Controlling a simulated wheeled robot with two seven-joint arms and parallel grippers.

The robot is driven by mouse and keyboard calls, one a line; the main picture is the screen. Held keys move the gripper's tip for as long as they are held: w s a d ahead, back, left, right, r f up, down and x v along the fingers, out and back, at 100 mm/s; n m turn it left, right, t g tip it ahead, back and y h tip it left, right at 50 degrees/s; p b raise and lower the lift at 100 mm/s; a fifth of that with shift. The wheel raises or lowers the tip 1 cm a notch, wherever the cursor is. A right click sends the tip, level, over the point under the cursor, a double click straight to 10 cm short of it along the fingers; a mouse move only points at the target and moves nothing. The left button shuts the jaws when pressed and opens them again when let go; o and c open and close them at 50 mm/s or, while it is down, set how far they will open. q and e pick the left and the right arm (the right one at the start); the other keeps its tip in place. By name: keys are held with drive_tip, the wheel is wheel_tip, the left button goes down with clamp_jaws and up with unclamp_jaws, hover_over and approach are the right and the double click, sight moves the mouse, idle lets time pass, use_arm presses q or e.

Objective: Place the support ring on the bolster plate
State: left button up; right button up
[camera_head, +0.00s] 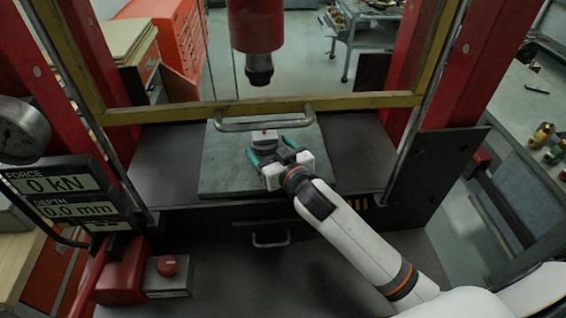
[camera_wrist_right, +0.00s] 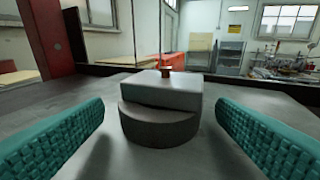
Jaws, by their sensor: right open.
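The bolster plate (camera_head: 222,172) is a grey-green slab on the press bed. A round dark grey ring-like piece (camera_wrist_right: 158,128), which looks like the support ring, stands on it; no central hole shows. My left gripper is not in view.
The red press ram (camera_head: 257,40) hangs above the plate's back. A yellow-framed guard with a metal handle (camera_head: 264,121) crosses above the plate. Red columns stand at both sides. The plate around the stack is bare.

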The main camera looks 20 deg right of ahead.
drive_tip(key=b+v, duration=0.2)
drive_tip(key=v, duration=0.8)
drive_tip(key=shift+f+b, duration=0.15)
drive_tip(key=shift+b, duration=0.2)
drive_tip(key=shift+s, duration=0.4)
idle(1.3)
